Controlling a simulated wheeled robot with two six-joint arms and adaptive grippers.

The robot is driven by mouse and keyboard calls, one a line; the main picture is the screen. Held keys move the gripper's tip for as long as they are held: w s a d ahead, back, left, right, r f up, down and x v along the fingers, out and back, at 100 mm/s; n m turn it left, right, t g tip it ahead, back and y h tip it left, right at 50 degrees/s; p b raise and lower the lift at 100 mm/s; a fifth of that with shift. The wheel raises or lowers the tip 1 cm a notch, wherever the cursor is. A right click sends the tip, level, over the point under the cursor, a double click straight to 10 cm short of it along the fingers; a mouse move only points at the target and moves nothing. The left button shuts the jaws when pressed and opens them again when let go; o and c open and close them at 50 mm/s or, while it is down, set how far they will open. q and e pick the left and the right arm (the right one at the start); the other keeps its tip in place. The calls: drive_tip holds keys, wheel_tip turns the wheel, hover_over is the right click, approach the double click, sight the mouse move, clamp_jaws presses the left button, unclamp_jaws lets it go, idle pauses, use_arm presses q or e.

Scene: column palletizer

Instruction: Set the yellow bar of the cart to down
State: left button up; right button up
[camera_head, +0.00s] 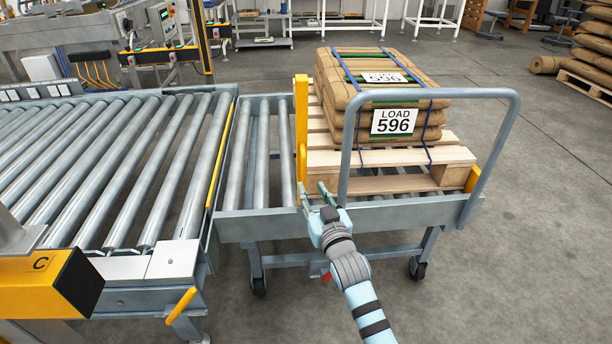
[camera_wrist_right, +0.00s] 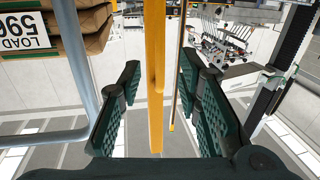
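The cart's yellow bar (camera_head: 301,130) stands upright at the left end of the load, between the pallet and the cart's left rollers. My right gripper (camera_head: 314,194) is at the bar's lower end, on the cart's near side. In the right wrist view the yellow bar (camera_wrist_right: 156,60) runs between the open fingers of my right gripper (camera_wrist_right: 159,85), with gaps on both sides. The cart (camera_head: 400,211) has a grey frame, a tall grey handle loop and black casters. My left gripper is not in view.
A wooden pallet (camera_head: 455,157) on the cart carries stacked brown sacks (camera_head: 340,82) labelled LOAD 596. A roller conveyor (camera_head: 120,150) with a yellow edge strip adjoins the cart on the left. An orange block marked C (camera_head: 40,283) is at lower left.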

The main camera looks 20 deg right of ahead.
sight(304, 175)
drive_tip(key=w, duration=0.2)
drive_tip(key=w+b, duration=0.1)
drive_tip(key=w, duration=0.2)
drive_tip(key=w+b, duration=0.1)
drive_tip(key=w, duration=0.2)
drive_tip(key=shift+d+f, duration=0.2)
drive_tip(key=shift+f, duration=0.15)
drive_tip(key=shift+w+r, duration=0.1)
drive_tip(key=shift+w, duration=0.25)
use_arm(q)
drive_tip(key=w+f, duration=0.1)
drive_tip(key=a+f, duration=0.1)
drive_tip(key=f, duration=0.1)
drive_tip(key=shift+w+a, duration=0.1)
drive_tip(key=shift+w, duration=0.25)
use_arm(e)
clamp_jaws()
